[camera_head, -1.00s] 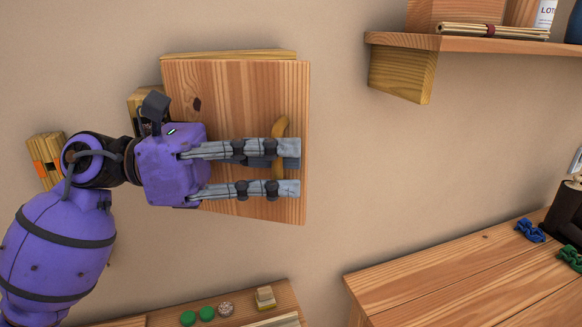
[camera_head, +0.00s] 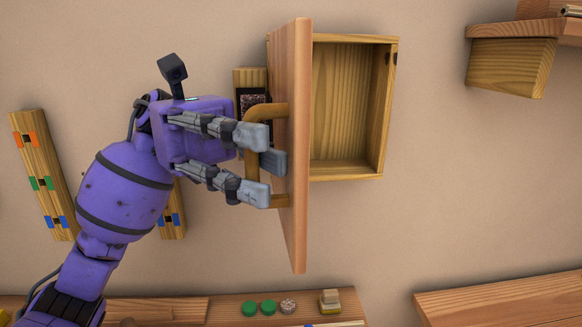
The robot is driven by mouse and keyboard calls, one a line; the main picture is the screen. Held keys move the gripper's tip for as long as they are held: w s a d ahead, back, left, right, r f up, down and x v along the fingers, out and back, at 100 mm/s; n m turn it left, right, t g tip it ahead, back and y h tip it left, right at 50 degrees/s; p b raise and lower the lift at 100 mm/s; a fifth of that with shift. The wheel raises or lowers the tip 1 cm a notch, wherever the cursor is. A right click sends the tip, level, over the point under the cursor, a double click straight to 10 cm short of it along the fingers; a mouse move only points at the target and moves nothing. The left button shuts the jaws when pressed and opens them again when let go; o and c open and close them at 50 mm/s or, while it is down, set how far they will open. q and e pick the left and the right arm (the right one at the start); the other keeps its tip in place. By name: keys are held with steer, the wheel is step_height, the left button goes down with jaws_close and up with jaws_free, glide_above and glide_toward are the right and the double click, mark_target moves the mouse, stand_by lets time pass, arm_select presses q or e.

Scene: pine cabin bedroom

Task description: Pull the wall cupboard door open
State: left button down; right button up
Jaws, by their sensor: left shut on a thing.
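The wall cupboard (camera_head: 391,110) is a pine box on the beige wall, and its inside shows bare wood with nothing on its floor that I can see. Its door (camera_head: 301,150) stands swung out toward me, seen nearly edge-on, hinged at the left. A curved brown handle (camera_head: 266,110) sits on the door's outer face. My left gripper (camera_head: 262,165) is shut on this handle, with its fingers above and below around the grip, left of the door. My right gripper is not in view.
Wooden strips with coloured marks (camera_head: 42,175) hang on the wall at left. A shelf (camera_head: 525,32) is at the upper right. Below, a wooden surface (camera_head: 230,312) holds two green discs (camera_head: 258,307), a speckled round thing (camera_head: 288,306) and a small pale block (camera_head: 330,302).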

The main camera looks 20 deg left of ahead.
arm_select(q)
steer(key=shift+s+a+b, duration=0.2)
steer(key=shift+a+b, duration=0.05)
steer(key=shift+a, duration=0.55)
steer(key=shift+s+a+b, duration=0.2)
steer(key=shift+a+b, duration=0.05)
steer(key=shift+a, duration=0.5)
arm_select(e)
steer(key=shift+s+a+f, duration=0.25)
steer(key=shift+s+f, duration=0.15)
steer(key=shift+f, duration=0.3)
arm_select(q)
steer(key=shift+r, duration=0.1)
steer(key=c, duration=2.1)
jaws_free()
steer(key=shift+w, duration=0.2)
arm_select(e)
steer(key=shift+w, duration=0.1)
